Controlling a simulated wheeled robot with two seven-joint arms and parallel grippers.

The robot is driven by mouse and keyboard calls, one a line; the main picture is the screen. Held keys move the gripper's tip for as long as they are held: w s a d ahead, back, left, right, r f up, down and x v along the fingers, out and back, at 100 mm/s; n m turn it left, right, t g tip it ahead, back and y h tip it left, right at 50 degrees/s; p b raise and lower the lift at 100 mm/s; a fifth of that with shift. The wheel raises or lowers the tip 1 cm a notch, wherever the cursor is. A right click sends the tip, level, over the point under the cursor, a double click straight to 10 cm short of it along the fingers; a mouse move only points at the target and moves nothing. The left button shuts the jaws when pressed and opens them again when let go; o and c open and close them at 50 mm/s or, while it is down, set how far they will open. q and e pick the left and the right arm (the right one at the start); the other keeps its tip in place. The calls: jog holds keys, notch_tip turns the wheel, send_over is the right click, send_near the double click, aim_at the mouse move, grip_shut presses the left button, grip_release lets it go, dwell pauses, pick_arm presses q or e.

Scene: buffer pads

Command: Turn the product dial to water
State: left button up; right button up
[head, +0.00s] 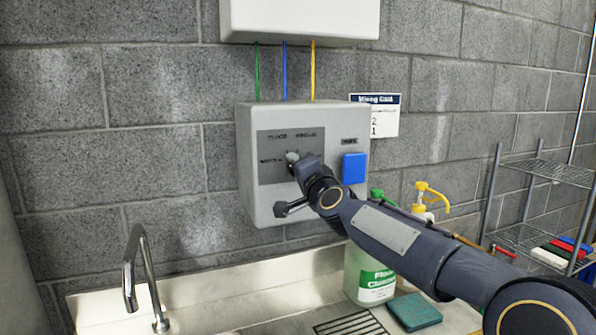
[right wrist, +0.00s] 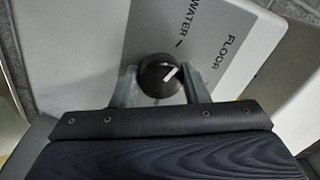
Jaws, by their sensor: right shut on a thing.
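The product dial (right wrist: 158,77) is a round black knob with a white pointer mark, on the grey label panel of the dispenser box (head: 258,200). In the right wrist view the pointer slants up and right, between the WATER label (right wrist: 183,18) and the FLOOR label (right wrist: 228,52). I cannot tell which it lines up with exactly. My right gripper (head: 292,160) is shut on the dial, and its two fingers (right wrist: 160,88) show on either side of the knob. In the head view the gripper hides most of the dial. My left gripper is not in view.
A blue button (head: 354,168) is right of the dial. Below are a steel faucet (head: 136,262), a jug with a green label (head: 372,275) and a green sponge (head: 414,311). A wire shelf (head: 548,170) stands right. Space left of the box is clear.

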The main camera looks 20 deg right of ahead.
dwell(0.5)
jog(key=o, duration=1)
jog(key=shift+c, duration=0.2)
jog(key=shift+s, duration=0.1)
jog(key=s, duration=0.7)
jog(key=shift+s+a+f+b, duration=0.25)
jog(key=shift+s+f+b, duration=0.1)
jog(key=shift+b, duration=0.1)
